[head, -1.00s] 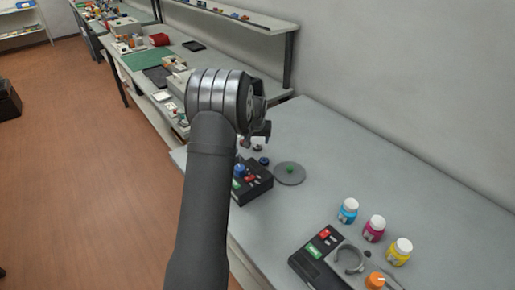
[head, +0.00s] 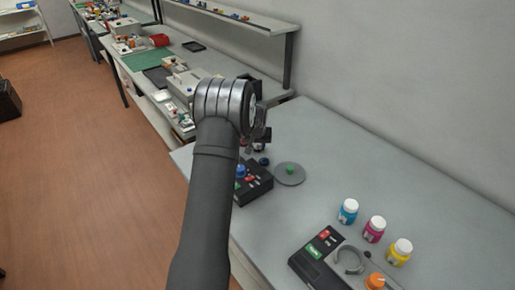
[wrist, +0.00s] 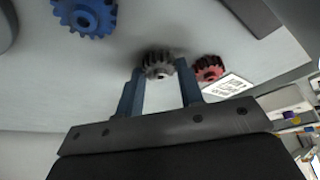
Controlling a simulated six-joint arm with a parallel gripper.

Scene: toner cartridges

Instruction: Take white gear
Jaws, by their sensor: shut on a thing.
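In the wrist view a toothed gear (wrist: 158,64), greyish white in shadow, sits between the tips of my gripper's (wrist: 160,68) two blue-grey fingers. I take it as the white gear. My gripper is shut on it, low over the grey table. A blue gear (wrist: 86,17) lies to its upper left and a red gear (wrist: 208,68) close to its right. In the head view my gripper (head: 258,138) is partly hidden by my own wrist, and the held gear cannot be made out. The blue gear (head: 264,161) shows just below it.
A black control box with a blue knob (head: 256,187) and a grey disc with a green knob (head: 290,177) are near my gripper. Cyan (head: 348,212), magenta (head: 375,230) and yellow (head: 399,253) bottles stand front right. The table's right side is clear.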

